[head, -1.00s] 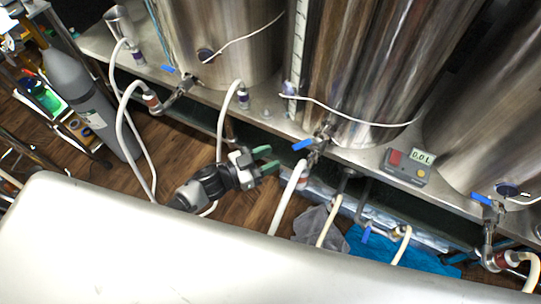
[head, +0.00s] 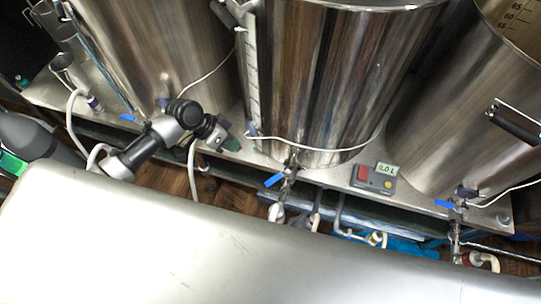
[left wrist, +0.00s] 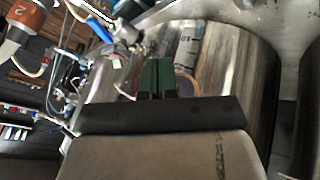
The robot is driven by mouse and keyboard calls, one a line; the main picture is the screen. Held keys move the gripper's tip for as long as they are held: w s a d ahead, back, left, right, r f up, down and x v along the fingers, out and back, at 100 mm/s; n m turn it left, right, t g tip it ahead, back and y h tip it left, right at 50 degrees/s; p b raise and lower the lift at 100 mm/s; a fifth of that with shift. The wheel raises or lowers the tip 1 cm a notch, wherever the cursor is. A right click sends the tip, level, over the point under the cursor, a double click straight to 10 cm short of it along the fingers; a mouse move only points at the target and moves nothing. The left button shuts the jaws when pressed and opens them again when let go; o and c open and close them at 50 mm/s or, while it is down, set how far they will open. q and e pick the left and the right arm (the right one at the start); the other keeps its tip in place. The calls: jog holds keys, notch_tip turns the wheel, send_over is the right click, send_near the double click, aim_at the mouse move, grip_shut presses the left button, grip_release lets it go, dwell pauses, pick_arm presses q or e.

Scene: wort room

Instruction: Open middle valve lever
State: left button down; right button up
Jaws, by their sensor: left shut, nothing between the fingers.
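The middle valve lever (head: 274,180) is a blue handle on a metal valve at the foot of the middle steel tank (head: 330,80). It sticks out to the left and slightly down from the valve body. My left gripper (head: 231,144), with green fingertips, is above and left of this lever, in front of the tanks and apart from the lever. In the left wrist view the green fingers (left wrist: 157,78) are together with nothing between them. A blue-handled valve (left wrist: 125,31) shows there at upper left; I cannot tell which one it is. My right gripper is not visible.
Other blue levers are at the left tank (head: 128,118) and right tank (head: 444,204). A box with a 0.0 L display (head: 374,179) sits on the metal ledge right of the middle valve. White hoses (head: 193,170) hang below. A thin cable crosses the middle tank's base.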

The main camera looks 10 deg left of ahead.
aim_at(280, 176)
pick_arm(q)
jog(key=s+d+f+g, duration=0.1)
jog(key=s+d+f, duration=0.1)
jog(key=d, duration=0.3)
jog(key=s+d+f+m+p, duration=0.1)
jog(key=d+f, duration=0.3)
jog(key=d, duration=0.1)
jog(key=shift+s+g+h, duration=0.35)
jog(key=shift+g+h, duration=0.05)
jog(key=shift+r+p, duration=0.1)
jog(key=shift+p, duration=0.2)
